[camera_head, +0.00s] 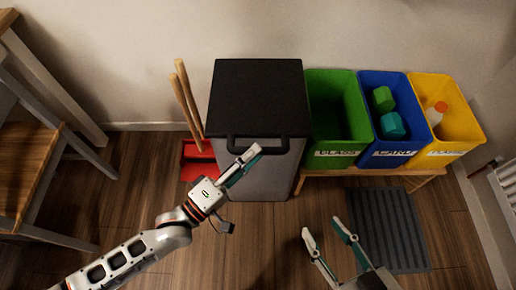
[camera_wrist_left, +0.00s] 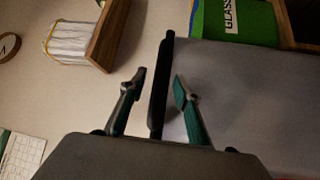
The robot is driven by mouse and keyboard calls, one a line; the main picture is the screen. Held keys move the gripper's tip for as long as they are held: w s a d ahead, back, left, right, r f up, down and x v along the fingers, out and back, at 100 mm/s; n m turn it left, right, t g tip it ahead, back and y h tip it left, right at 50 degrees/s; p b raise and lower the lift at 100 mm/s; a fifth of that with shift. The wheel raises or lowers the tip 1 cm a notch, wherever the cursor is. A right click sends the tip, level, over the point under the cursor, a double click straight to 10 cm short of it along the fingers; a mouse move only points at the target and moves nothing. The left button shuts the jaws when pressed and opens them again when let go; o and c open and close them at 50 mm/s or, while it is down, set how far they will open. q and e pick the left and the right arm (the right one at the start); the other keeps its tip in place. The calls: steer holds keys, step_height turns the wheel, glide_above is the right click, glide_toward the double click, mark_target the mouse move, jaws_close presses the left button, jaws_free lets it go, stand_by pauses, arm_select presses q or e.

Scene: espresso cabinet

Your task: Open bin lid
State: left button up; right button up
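The bin (camera_head: 252,177) is a tall grey box with a flat black lid (camera_head: 258,90), which is shut. A black bar handle (camera_head: 290,144) runs along the lid's front edge. My left gripper (camera_head: 246,161) is at the handle, left of its middle. In the left wrist view its fingers (camera_wrist_left: 159,80) are apart, one on each side of the dark handle bar (camera_wrist_left: 160,95), with gaps between. The bin's grey front (camera_wrist_left: 255,110) fills the right of that view. My right gripper (camera_head: 323,231) is open and empty over the floor, right of the bin.
Green (camera_head: 324,92), blue (camera_head: 370,88) and yellow (camera_head: 440,92) sorting bins stand on a low wooden bench (camera_head: 346,171) right of the bin. A red dustpan (camera_head: 197,162) with wooden handles is at the left. A dark mat (camera_head: 388,228) lies in front.

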arm_select(q)
steer(key=shift+x, duration=1.2)
